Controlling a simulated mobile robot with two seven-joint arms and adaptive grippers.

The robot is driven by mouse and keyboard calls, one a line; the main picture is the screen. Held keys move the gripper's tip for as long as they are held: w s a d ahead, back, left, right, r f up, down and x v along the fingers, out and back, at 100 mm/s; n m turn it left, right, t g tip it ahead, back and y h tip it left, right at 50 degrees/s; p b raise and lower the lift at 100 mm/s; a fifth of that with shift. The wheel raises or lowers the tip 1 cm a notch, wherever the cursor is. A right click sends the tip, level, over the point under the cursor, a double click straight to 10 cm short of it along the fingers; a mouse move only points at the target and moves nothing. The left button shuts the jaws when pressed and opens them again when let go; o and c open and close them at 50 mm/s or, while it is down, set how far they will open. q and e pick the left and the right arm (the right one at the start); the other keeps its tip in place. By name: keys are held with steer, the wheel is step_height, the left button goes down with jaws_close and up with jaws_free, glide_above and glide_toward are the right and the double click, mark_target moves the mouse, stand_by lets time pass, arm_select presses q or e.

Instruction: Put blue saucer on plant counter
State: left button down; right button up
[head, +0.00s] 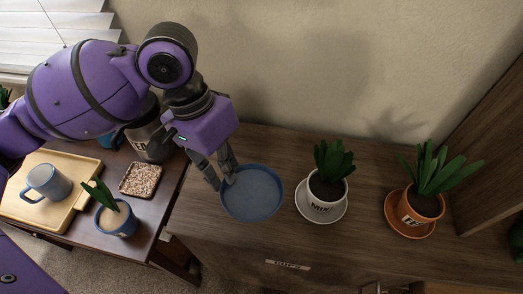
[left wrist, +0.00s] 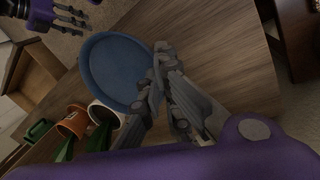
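The blue saucer (head: 254,195) is at the left part of the brown wooden counter (head: 350,245) that bears two potted plants. My left gripper (head: 224,182) is at the saucer's left rim, its fingers closed around that rim. The left wrist view shows the saucer (left wrist: 115,72) level beside the fingertips (left wrist: 155,70); it seems to be a little above the counter, though the gap is hard to judge. My right gripper (left wrist: 66,18) shows at the top left of the left wrist view, empty, fingers apart.
A white pot on a white saucer (head: 323,217) stands close right of the blue saucer; an orange pot (head: 418,208) is farther right. A lower dark table (head: 152,215) at left holds a tray (head: 22,204), mug (head: 48,183) and blue potted plant (head: 117,219).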

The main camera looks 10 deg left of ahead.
arm_select(q)
steer(key=w+a+f, duration=0.1)
steer(key=a+f, duration=0.1)
steer(key=w+a+f+b, duration=0.1)
steer(key=w+f, duration=0.1)
steer(key=w+a+f, duration=0.2)
steer(key=f, duration=0.1)
steer(key=shift+a+b, duration=0.3)
steer(key=shift+a, duration=0.05)
step_height(320, 180, down, 4)
steer(key=shift+w+a+r+b, duration=0.15)
steer(key=shift+r+b, duration=0.05)
steer(key=shift+b, duration=0.1)
steer(key=shift+r, duration=0.1)
steer(key=c, duration=2.5)
jaws_free()
steer(key=o, duration=0.5)
